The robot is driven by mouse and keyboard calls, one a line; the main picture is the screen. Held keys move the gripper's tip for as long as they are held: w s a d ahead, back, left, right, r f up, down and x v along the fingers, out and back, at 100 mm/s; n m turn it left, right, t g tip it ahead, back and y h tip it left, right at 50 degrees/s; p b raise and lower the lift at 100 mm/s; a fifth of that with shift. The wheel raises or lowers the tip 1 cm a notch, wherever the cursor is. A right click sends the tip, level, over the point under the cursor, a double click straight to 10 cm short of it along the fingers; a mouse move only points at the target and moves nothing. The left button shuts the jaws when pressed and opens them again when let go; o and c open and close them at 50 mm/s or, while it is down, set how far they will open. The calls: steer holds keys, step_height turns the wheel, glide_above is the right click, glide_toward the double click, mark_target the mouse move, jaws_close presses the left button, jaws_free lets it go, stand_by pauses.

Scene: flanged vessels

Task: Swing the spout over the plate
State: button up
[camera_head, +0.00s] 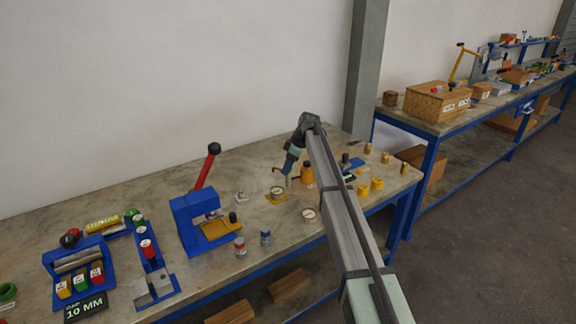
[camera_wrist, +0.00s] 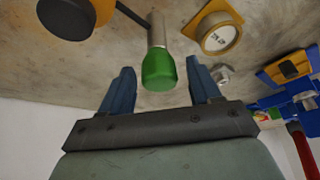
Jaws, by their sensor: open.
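The spout is a dark rod with a metal post and green tip (camera_wrist: 158,68) in the wrist view. It reaches from a yellow-orange vessel with a black knob (camera_wrist: 70,14), which also shows in the head view (camera_head: 307,174). A yellow plate bearing a labelled white disc (camera_wrist: 220,38) lies to the right of the green tip; what looks like the same plate shows in the head view (camera_head: 277,198). My gripper (camera_wrist: 162,82) is open, its blue fingers on either side of the green tip; contact cannot be told. In the head view my gripper (camera_head: 288,178) hides the tip.
A blue press with a red lever (camera_head: 192,222) stands left on the bench. Several yellow cylinders (camera_head: 376,184) stand to the right, beyond my arm.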

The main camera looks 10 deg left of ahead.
steer(key=shift+c, duration=0.3)
jaws_close()
stand_by(0.3)
